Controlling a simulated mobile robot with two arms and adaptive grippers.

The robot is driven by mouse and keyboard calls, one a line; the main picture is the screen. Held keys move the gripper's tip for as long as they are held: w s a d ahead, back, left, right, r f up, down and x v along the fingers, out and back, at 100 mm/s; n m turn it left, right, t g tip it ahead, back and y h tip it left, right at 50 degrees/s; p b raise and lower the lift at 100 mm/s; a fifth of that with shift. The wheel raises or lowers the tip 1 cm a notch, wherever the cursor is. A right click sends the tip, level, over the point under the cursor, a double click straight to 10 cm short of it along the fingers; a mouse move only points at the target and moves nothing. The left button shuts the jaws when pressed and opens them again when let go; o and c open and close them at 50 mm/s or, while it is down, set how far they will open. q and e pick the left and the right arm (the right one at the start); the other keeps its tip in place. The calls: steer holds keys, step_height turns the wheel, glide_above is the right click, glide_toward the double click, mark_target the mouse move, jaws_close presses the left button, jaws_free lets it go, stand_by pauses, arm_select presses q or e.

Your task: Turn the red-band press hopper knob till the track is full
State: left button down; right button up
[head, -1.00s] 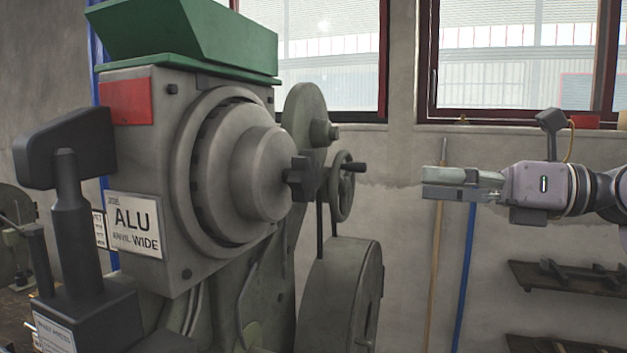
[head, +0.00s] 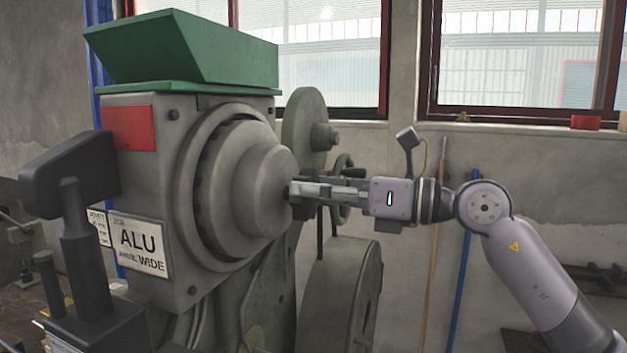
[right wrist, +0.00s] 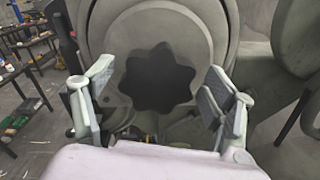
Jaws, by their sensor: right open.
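The press has a red band (head: 129,127) on its grey body and a green hopper (head: 190,52) on top. A stepped round housing (head: 262,190) faces right, with the dark lobed knob (head: 293,211) at its end. The knob also shows in the right wrist view (right wrist: 158,80), centred ahead. My right gripper (head: 300,191) is at the knob in the head view, partly covering it. In the right wrist view my right gripper (right wrist: 157,100) is open, its fingers on either side of the knob with gaps showing. The track's fill cannot be made out. My left gripper is out of view.
A plate reading ALU (head: 141,245) is on the press front. A handwheel (head: 341,190) stands behind my right gripper, with a large wheel (head: 340,295) below. A dark lever (head: 70,180) rises at the left. A shelf (head: 600,278) is on the wall.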

steer(key=shift+w+a, duration=0.1)
steer(key=shift+a, duration=0.2)
steer(key=shift+c, duration=0.4)
steer(key=c, duration=1.1)
